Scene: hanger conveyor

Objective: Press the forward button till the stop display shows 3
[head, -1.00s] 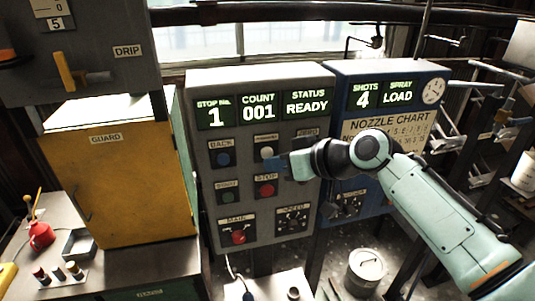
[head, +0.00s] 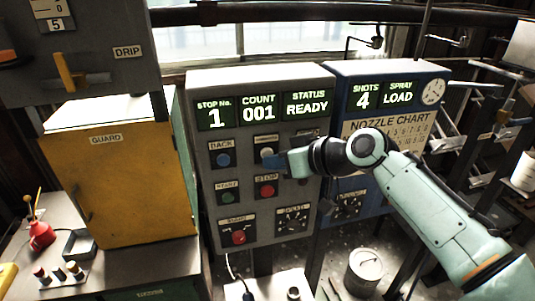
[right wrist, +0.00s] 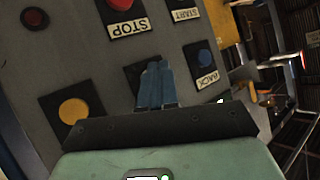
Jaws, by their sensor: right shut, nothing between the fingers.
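The grey control panel (head: 245,185) faces me. Its stop display (head: 216,115) reads 1. The pale forward button (head: 267,153) is in the upper button row, right of the blue back button (head: 223,159). My right gripper (head: 276,161) is shut and empty, with its blue fingertips at the lower edge of the forward button. I cannot tell whether they touch it. In the right wrist view the shut fingers (right wrist: 155,84) cover most of a dark button plate, next to the back button (right wrist: 205,57). My left gripper is not in view.
The red stop button (head: 265,190) is just below my fingertips, and the start button (head: 227,197) is left of it. The count display (head: 258,110) reads 001 and the status display (head: 307,103) READY. A yellow button (right wrist: 73,111) shows in the right wrist view.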

